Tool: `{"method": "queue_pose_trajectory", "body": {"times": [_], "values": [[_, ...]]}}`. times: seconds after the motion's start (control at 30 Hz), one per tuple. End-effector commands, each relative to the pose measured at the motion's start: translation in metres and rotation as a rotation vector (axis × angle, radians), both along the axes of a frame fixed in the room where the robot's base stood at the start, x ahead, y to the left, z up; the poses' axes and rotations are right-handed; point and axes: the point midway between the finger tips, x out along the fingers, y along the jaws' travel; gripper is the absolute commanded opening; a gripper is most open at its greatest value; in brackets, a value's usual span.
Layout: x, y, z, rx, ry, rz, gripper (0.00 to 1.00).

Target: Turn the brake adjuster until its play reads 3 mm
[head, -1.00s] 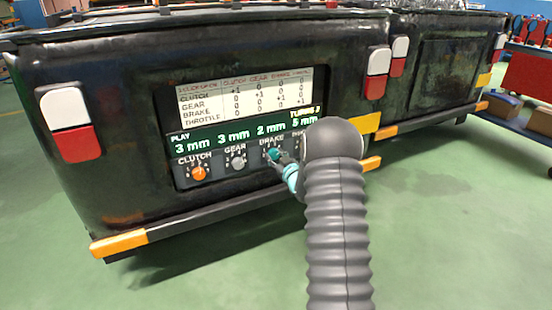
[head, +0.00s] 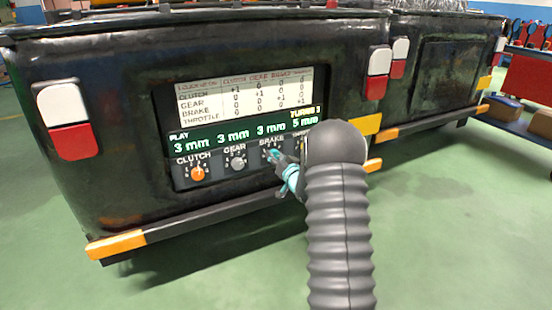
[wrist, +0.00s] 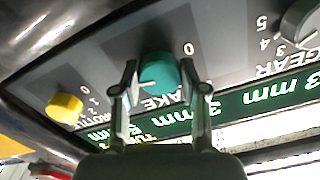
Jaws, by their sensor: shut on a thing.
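The brake adjuster is a teal knob (head: 272,154) under the BRAKE label on the vehicle's dark panel. My gripper (head: 276,158) is at it, reaching in from the lower right. In the wrist view, which shows the panel upside down, my gripper (wrist: 158,80) has one finger on each side of the teal knob (wrist: 161,70) and is shut on it. The play display (head: 235,133) reads 3 mm for clutch, 3 mm for gear, 3 mm for brake and 5 mm for the last column. My arm partly hides the panel's right end.
An orange clutch knob (head: 198,173) and a grey gear knob (head: 238,163) sit left of the brake adjuster. A yellow throttle knob (wrist: 66,107) is on its other side. A table of values (head: 245,95) is above the display. The green floor in front is clear.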

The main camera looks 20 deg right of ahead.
Motion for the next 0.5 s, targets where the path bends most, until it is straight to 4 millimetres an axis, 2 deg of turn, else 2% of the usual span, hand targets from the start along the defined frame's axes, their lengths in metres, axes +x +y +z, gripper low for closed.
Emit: {"method": "queue_pose_trajectory", "body": {"times": [0.47, 0.5], "values": [[0.0004, -0.0002, 0.0011, 0.017, -0.001, -0.001, 0.08], [0.0004, -0.0002, 0.0011, 0.017, -0.001, -0.001, 0.48]]}}
